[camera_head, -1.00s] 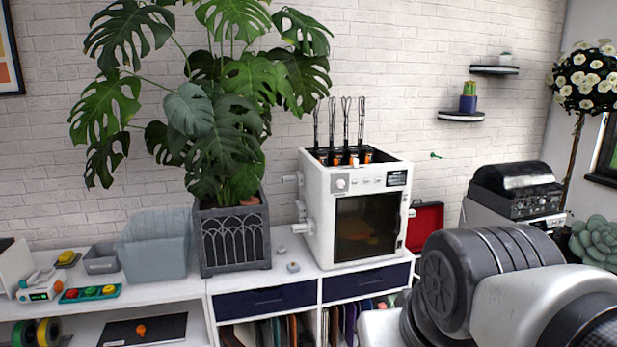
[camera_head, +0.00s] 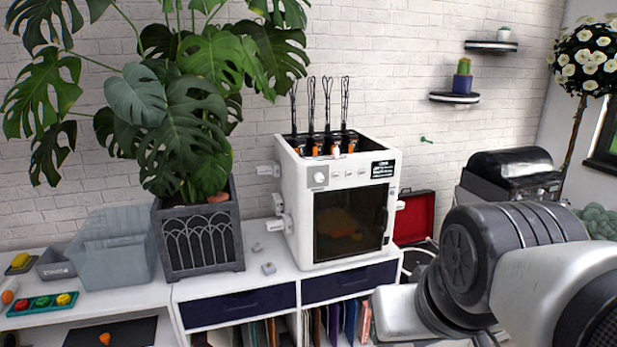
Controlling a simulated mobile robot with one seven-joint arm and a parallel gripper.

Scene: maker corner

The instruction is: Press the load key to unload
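A white boxy machine (camera_head: 300,210) with a dark glass front stands on the white cabinet. Its upper front panel has a round knob (camera_head: 318,177), a row of small keys (camera_head: 349,174) and a small dark display (camera_head: 383,169). The key labels are too small to read, so I cannot tell which is the load key. Several black stalks with orange parts stand in its open top. My arm fills the lower right, in front of and to the right of the machine. My gripper is outside the picture.
A large potted plant (camera_head: 199,239) stands left of the machine, its leaves spreading widely. A clear bin (camera_head: 112,262) and a tray with coloured buttons (camera_head: 42,303) are further left. An open red case (camera_head: 413,217) and a black-topped machine (camera_head: 510,175) are at right.

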